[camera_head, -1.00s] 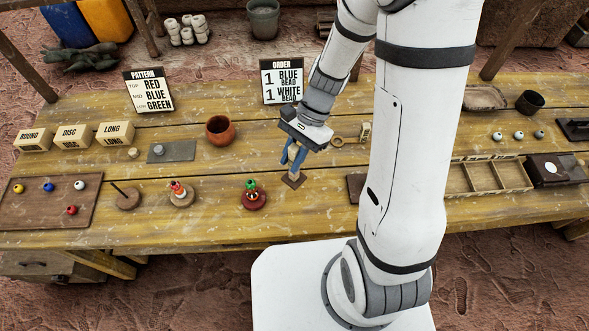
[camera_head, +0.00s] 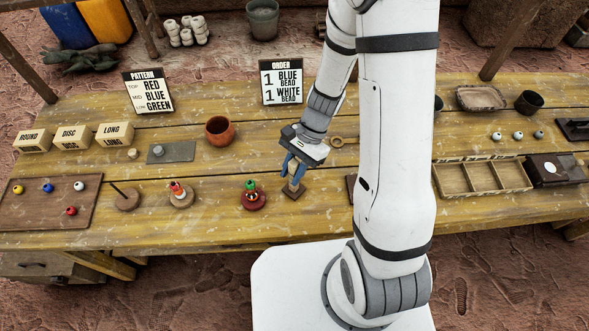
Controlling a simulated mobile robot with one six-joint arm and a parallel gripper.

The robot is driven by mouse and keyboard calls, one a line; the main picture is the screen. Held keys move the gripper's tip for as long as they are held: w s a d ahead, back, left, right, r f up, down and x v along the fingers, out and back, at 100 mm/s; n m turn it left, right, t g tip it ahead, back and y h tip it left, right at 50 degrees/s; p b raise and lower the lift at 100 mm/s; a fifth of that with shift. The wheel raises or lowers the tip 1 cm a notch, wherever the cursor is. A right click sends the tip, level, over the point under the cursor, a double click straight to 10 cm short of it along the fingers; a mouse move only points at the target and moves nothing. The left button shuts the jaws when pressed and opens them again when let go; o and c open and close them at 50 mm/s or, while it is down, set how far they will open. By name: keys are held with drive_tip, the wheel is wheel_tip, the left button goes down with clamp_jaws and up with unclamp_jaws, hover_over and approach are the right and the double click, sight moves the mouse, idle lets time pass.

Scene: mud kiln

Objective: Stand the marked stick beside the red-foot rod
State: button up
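The red-foot rod (camera_head: 254,202) stands upright on a round red base near the front of the table, with a green bead at its top and other colours below. My gripper (camera_head: 294,172) is just right of it, its blue fingers shut around a pale tan stick (camera_head: 294,181), which I take as the marked stick. The stick has a dark brown square foot (camera_head: 293,192) and looks about upright. The foot is at or just above the tabletop; I cannot tell whether it touches. The fingers hide the stick's upper part, and no mark is readable.
Left of the red-foot rod stand a pale-foot rod with beads (camera_head: 181,199) and a bare rod (camera_head: 126,200). A clay pot (camera_head: 220,131) and a grey plate (camera_head: 171,152) lie behind. A divided wooden tray (camera_head: 482,191) is to the right. The table front near the stick is clear.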

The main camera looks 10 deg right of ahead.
drive_tip(key=o, duration=0.3)
drive_tip(key=shift+r, duration=0.2)
drive_tip(key=v, duration=1.2)
drive_tip(key=s+d+r+n+t+h, duration=0.1)
drive_tip(key=s+d+r+n+t, duration=0.1)
drive_tip(key=s+r+n, duration=0.1)
drive_tip(key=s+d+r+n+t+h, duration=0.2)
drive_tip(key=s+r+n+t, duration=0.1)
drive_tip(key=r, duration=0.3)
drive_tip(key=s+d+r+n+t+h, duration=0.1)
drive_tip(key=s+d+r+n+t, duration=0.1)
drive_tip(key=s+r+n+t, duration=0.1)
drive_tip(key=shift+s+r+h, duration=0.4)
drive_tip(key=shift+s+r, duration=0.35)
drive_tip(key=shift+r, duration=0.1)
